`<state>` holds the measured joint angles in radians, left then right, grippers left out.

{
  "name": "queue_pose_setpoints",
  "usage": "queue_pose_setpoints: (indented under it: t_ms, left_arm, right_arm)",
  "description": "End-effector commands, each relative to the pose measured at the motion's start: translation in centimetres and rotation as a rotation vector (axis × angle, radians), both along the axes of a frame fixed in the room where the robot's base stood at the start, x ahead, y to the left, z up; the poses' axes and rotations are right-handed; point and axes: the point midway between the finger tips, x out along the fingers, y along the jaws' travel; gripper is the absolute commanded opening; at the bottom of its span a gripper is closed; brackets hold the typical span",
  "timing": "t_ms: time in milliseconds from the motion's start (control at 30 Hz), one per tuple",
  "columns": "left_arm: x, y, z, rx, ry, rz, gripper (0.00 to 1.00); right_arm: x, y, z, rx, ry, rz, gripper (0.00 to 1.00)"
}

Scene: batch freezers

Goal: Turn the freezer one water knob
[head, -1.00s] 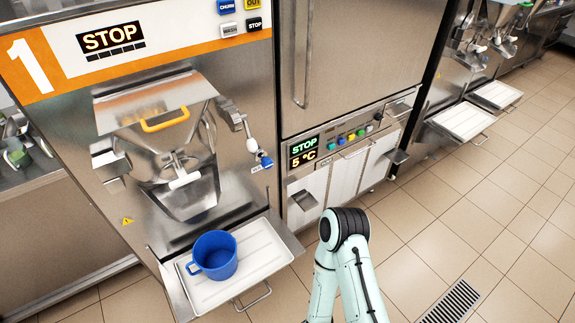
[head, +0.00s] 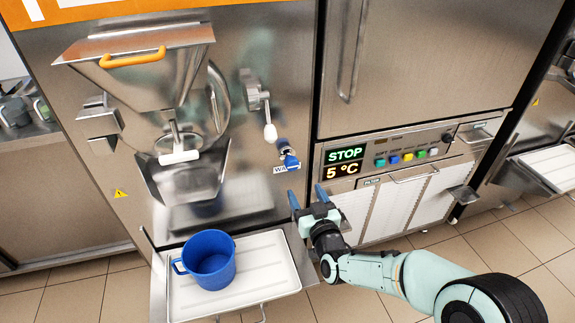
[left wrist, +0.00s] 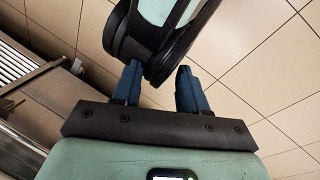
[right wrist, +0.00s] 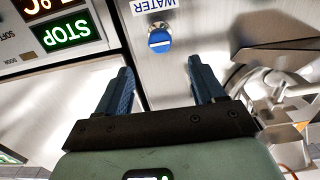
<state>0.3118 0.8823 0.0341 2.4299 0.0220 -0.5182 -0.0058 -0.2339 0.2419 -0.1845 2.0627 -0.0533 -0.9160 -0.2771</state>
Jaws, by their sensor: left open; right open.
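The blue water knob (head: 290,161) is on the front of freezer one, right of the hopper, above a small label. It also shows in the right wrist view (right wrist: 160,41) as a round blue knob with a white bar, beside a WATER label. My right gripper (head: 308,197) is open and empty, just below and slightly right of the knob. In the right wrist view the knob lies beyond the gap between the open fingers, apart from them. My left gripper (left wrist: 158,82) is open and empty, over the tiled floor, with a dark arm link of mine close to its fingertips.
A blue jug (head: 209,262) stands on the white tray (head: 268,285) below the spout. A white-tipped lever (head: 270,131) sits just above the knob. A control panel with STOP and 5 °C displays (head: 345,162) is at the right. Open tiled floor lies in front.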

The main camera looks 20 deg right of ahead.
Motion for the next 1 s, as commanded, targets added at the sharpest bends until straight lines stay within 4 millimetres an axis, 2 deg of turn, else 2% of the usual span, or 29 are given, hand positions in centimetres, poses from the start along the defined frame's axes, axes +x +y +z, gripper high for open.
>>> queue_pose_setpoints:
  t_ms: [167, 500, 700, 1000]
  left_arm:
    - [0.2, 0.1, -0.1, 0.002, -0.006, 0.003, 0.43]
    - [0.8, 0.4, -0.5, 0.010, -0.021, 0.009, 0.43]
    - [1.1, 0.6, -0.8, 0.014, -0.030, 0.012, 0.43]
    - [1.3, 0.7, -0.9, 0.017, -0.035, 0.014, 0.43]
  right_arm:
    - [1.9, 0.1, 0.7, -0.002, -0.017, -0.001, 0.68]
    - [8.4, 0.3, 0.4, -0.003, -0.014, -0.001, 0.68]
    - [11.4, 0.4, 0.4, -0.002, -0.013, -0.001, 0.68]
    - [13.2, 0.4, 0.5, -0.002, -0.011, -0.001, 0.68]
